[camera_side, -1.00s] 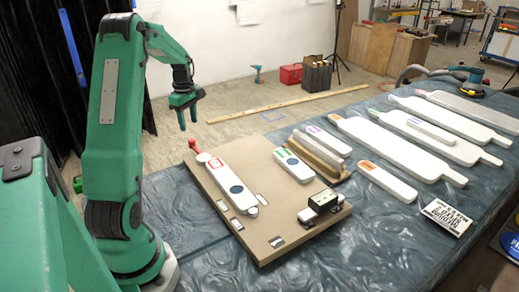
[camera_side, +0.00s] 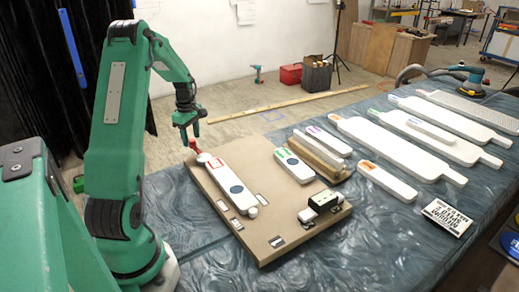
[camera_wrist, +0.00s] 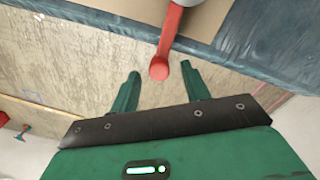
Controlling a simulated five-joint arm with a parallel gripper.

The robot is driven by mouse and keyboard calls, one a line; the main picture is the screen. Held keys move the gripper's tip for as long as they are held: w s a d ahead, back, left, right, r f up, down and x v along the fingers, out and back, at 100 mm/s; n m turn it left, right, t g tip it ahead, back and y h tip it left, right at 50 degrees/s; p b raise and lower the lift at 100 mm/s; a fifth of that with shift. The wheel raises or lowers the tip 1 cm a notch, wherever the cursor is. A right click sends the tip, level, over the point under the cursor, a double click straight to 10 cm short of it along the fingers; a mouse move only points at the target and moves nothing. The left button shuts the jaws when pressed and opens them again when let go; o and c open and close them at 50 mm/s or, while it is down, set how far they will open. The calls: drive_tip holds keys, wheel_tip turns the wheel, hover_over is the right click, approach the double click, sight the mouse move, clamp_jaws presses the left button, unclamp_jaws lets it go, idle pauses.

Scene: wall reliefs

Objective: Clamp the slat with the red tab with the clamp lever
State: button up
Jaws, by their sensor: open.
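The red clamp lever (camera_side: 194,146) stands at the slat's far left end, at the board's edge. In the wrist view the lever (camera_wrist: 170,45) reaches down from the top, its round red end close to the space between the fingertips. My gripper (camera_side: 190,133) is open and empty, just above the lever in the side view; its two green fingers (camera_wrist: 160,82) show apart. I cannot tell whether they touch the lever.
The brown board (camera_side: 285,222) also bears a slat with a green mark (camera_side: 294,165) and a black-and-white block (camera_side: 320,205). Several white slats (camera_side: 395,150) lie on the blue-grey table to the right, near a printed card (camera_side: 447,217).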

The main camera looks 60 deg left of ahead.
drive_tip(key=shift+f, duration=0.7)
drive_tip(key=shift+c, duration=0.4)
clamp_jaws()
drive_tip(key=shift+s, duration=0.1)
drive_tip(key=shift+o, duration=0.4)
unclamp_jaws()
drive_tip(key=shift+r, duration=0.2)
